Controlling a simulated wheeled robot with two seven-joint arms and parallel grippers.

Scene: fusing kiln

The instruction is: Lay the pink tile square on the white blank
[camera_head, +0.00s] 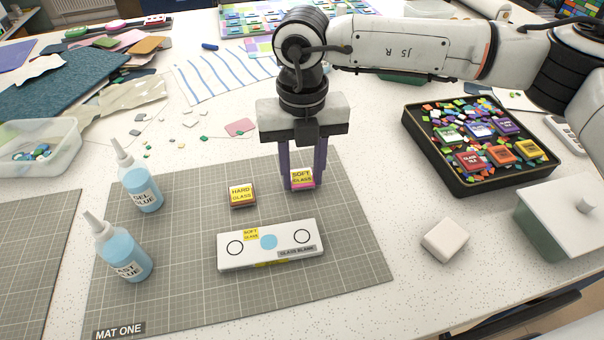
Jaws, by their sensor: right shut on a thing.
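My right gripper (303,186) points down over the mat, its purple fingers shut on the pink tile (304,186). The tile has a yellow "SOFT GLASS" label on top; I cannot tell whether it touches the mat. The white blank (298,234) lies on the mat in front of the gripper, slightly turned. It carries two black ring outlines, a light blue disc in the middle, a small yellow "SOFT GLASS" label and a grey "GLASS BLANK" label. The tile is behind the blank and apart from it. My left gripper is not in view.
A "HARD GLASS" tile (243,195) lies on the grey mat (200,310) behind the blank. Two blue glue bottles (141,190) (123,252) stand at the mat's left. A black tray (478,186) of glass pieces, a white block (445,240) and a lidded box (545,235) are right.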

